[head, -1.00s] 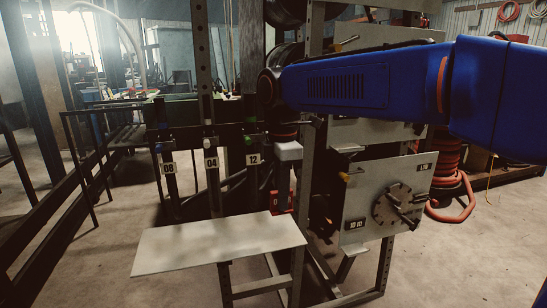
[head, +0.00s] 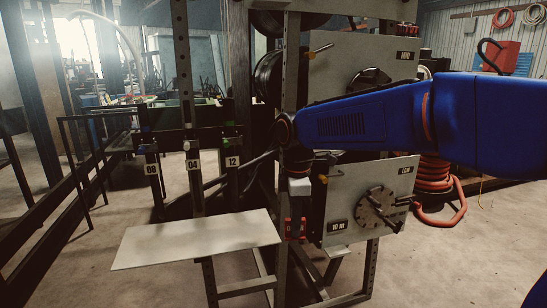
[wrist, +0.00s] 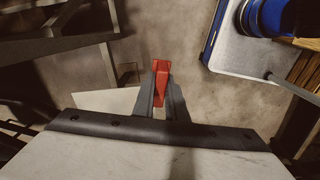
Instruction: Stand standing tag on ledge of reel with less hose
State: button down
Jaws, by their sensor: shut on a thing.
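My gripper (wrist: 160,103) is shut on a red standing tag (wrist: 160,76), which points away from the wrist. In the head view the red tag (head: 295,228) hangs below my wrist, just left of the lower reel's panel. The lower grey panel (head: 345,195) carries a "10 m" label, another small label that looks like "LOW", and a round crank disc. A small ledge (head: 336,251) juts out under it. The lower reel's hose is mostly hidden.
A pale board (head: 195,238) on a stand is left of my gripper. Posts labelled 08, 04 and 12 (head: 232,162) stand behind it. Coiled orange hose (head: 436,185) lies right of the rack. A blue-edged tray (wrist: 240,60) shows in the wrist view. Open floor is in front.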

jog(key=w+d+f+m, duration=0.6)
jog(key=d+f, duration=0.1)
jog(key=f, duration=1)
jog(key=w+d+f+m, duration=0.5)
jog(key=d+f, duration=0.3)
jog(key=f, duration=0.9)
jog(key=w+d+f+m, duration=0.6)
jog(key=d+f+m, duration=0.1)
jog(key=f, duration=1)
jog(key=shift+w+d, duration=0.3)
jog(key=shift+d, duration=0.35)
jog(key=shift+d, duration=0.1)
